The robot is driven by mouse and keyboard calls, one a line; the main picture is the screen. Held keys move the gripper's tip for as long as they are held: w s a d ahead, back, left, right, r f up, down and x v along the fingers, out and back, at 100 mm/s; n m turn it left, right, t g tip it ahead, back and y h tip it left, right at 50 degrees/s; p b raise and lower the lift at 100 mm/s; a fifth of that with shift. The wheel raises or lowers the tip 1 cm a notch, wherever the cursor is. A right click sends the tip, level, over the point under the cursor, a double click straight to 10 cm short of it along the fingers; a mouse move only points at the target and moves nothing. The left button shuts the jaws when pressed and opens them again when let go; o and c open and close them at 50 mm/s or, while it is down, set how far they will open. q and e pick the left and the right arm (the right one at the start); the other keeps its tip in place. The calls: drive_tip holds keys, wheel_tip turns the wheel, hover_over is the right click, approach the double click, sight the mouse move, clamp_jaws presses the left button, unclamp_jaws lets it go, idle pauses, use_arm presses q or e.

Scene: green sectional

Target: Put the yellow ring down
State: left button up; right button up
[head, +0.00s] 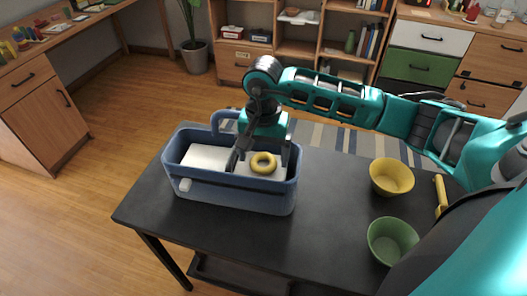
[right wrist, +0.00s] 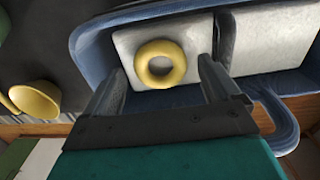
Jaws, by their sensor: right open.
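The yellow ring (head: 263,163) lies flat on a white block inside the blue caddy, in its right part. In the right wrist view the yellow ring (right wrist: 160,64) rests on the white surface, between and beyond the fingertips. My right gripper (head: 252,166) reaches down into the caddy from above, its fingers apart around the ring's area. The right gripper also shows in the right wrist view (right wrist: 162,72), open, with no finger visibly pressed on the ring. My left gripper is not in view.
The blue caddy (head: 235,198) with a handle stands on the black table (head: 325,215). Its left part holds another white block (head: 206,157). A yellow bowl (head: 391,177), a green bowl (head: 392,241) and a yellow-handled item (head: 440,196) are at the right. Clear tabletop lies between.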

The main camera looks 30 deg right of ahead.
wheel_tip(320, 180, up, 12)
drive_tip(key=shift+r+b, duration=0.2)
drive_tip(key=shift+b, duration=0.2)
idle(0.4)
